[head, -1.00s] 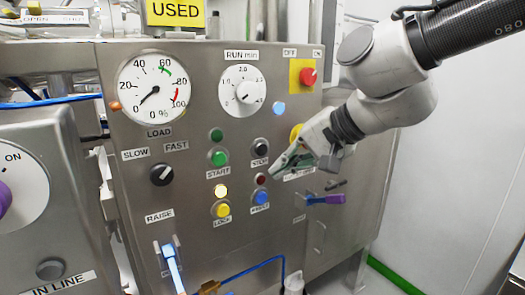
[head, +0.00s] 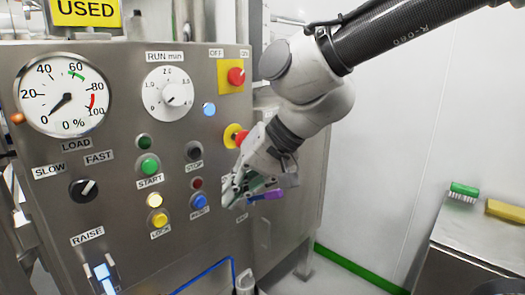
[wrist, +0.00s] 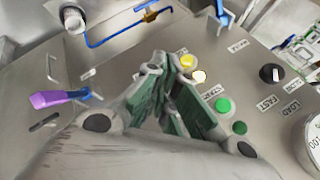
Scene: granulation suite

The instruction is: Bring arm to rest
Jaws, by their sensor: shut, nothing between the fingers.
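My gripper (head: 238,190) is shut and empty, with green pads on its fingers. In the head view it hangs in front of the steel control panel (head: 120,240), just right of the blue button (head: 199,201) and below the red emergency stop on its yellow base (head: 236,136). The wrist view shows my gripper (wrist: 168,64) with its tips close together and the panel behind them. I cannot tell how far the tips are from the panel. My arm reaches in from the upper right.
The panel carries a load gauge (head: 65,95), a run dial (head: 168,94), a green start button (head: 149,166) and a lit yellow lamp (head: 155,200). A purple-handled valve (head: 266,195) sticks out near my gripper. A steel bench (head: 475,240) with brushes stands right. White wall lies between.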

